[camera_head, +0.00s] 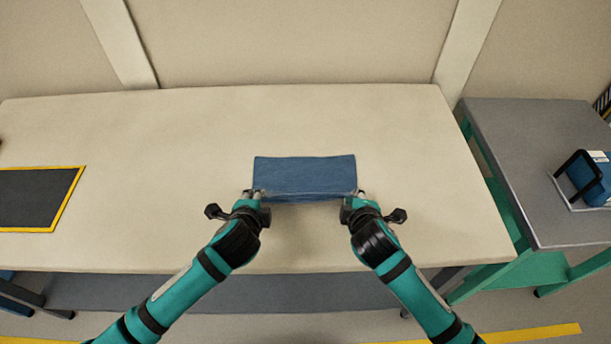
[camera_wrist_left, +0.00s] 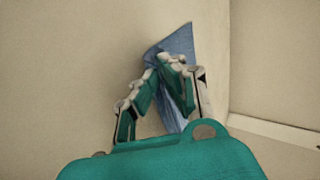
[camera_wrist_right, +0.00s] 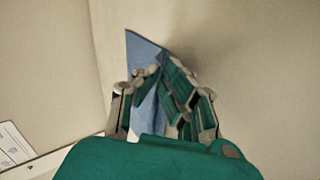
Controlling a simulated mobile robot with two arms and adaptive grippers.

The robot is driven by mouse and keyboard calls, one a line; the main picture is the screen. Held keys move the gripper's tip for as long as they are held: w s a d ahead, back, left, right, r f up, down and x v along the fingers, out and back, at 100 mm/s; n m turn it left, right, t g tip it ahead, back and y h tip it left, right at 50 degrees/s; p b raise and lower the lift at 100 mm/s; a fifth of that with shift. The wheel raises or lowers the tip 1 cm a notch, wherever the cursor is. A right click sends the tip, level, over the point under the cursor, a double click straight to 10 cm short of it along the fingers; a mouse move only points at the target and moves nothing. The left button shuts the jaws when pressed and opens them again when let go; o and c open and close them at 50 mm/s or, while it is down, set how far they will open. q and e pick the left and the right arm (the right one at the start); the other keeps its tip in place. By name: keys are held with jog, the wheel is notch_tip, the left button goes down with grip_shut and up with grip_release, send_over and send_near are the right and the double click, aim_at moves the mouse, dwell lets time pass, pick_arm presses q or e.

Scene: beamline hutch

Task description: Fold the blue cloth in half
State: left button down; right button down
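The blue cloth (camera_head: 304,175) lies on the beige table as a wide rectangle. Its near edge looks slightly raised, with a crease line along it. My left gripper (camera_head: 254,193) is at the near left corner, and my right gripper (camera_head: 357,194) is at the near right corner. In the left wrist view the fingers (camera_wrist_left: 165,65) close together over the cloth (camera_wrist_left: 180,42), which passes between them. In the right wrist view the fingers (camera_wrist_right: 158,75) likewise close on the cloth (camera_wrist_right: 140,50). The fingertips partly hide the pinched corners.
The beige table (camera_head: 180,130) is clear around the cloth. A dark mat with a yellow border (camera_head: 72,200) lies at the left. A grey side table (camera_head: 530,140) stands at the right, holding a blue item with a black handle (camera_head: 588,178) on a tray. A wall rises behind.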

pick_arm(q)
jog(key=shift+s+f, duration=0.1)
jog(key=shift+f, duration=0.15)
pick_arm(e)
jog(key=shift+s+f, duration=0.1)
jog(key=shift+f, duration=0.15)
pick_arm(q)
jog(key=shift+s, duration=0.1)
pick_arm(e)
jog(key=shift+s, duration=0.1)
pick_arm(q)
jog(key=c, duration=1.2)
grip_release()
pick_arm(e)
jog(key=c, duration=1.2)
grip_release()
pick_arm(q)
jog(key=shift+r, duration=0.1)
